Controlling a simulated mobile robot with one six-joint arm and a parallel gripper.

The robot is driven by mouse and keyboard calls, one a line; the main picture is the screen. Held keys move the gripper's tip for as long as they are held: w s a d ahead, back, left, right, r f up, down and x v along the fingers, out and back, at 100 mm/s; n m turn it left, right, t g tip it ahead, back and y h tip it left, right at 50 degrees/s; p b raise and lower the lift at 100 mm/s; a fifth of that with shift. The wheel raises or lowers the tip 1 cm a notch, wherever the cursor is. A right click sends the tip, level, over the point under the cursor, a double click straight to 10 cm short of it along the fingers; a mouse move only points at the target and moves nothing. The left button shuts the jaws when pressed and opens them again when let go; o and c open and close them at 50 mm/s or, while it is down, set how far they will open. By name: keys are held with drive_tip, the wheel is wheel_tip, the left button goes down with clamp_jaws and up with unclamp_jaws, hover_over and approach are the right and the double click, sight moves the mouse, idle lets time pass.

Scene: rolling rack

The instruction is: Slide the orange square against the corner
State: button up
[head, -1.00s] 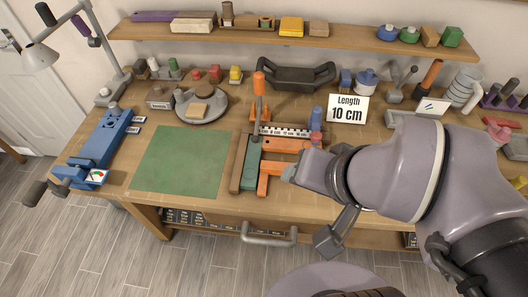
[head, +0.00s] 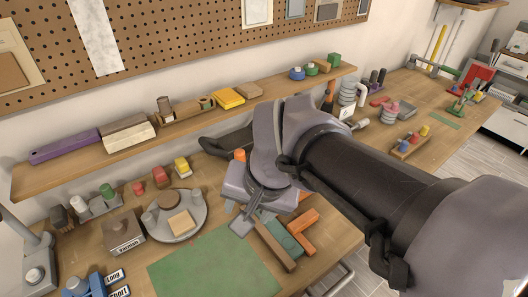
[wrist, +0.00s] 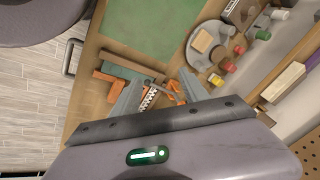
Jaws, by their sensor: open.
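The orange square (head: 303,228) is an L-shaped piece lying on the bench. It also shows in the wrist view (wrist: 108,83), at left. A teal bar (head: 285,238) lies along its left side in the head view, with a brown strip (head: 274,247) beyond the bar. My gripper (wrist: 158,96) is open in the wrist view, its two fingers spread over the bench to the right of the orange square. A striped ruler (wrist: 149,98) shows between the fingers.
A green mat (head: 215,266) lies left of the pieces. A round grey tray (head: 200,228) with blocks on it stands behind the mat. A wooden shelf (head: 60,160) with several blocks runs along the wall. The mat's surface is clear.

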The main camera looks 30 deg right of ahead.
drive_tip(key=w+d+m+g+p, duration=0.1)
drive_tip(key=w+d+m+g, duration=0.2)
drive_tip(key=d, duration=0.5)
drive_tip(key=m+g+p, duration=0.1)
drive_tip(key=m+p, duration=0.1)
drive_tip(key=m, duration=0.4)
hover_over(303, 219)
wheel_tip(303, 219, down, 4)
drive_tip(key=f, duration=0.1)
drive_tip(key=shift+h, duration=0.3)
wheel_tip(303, 219, down, 17)
drive_tip(key=b, duration=0.6)
drive_tip(key=shift+b, duration=0.4)
clamp_jaws()
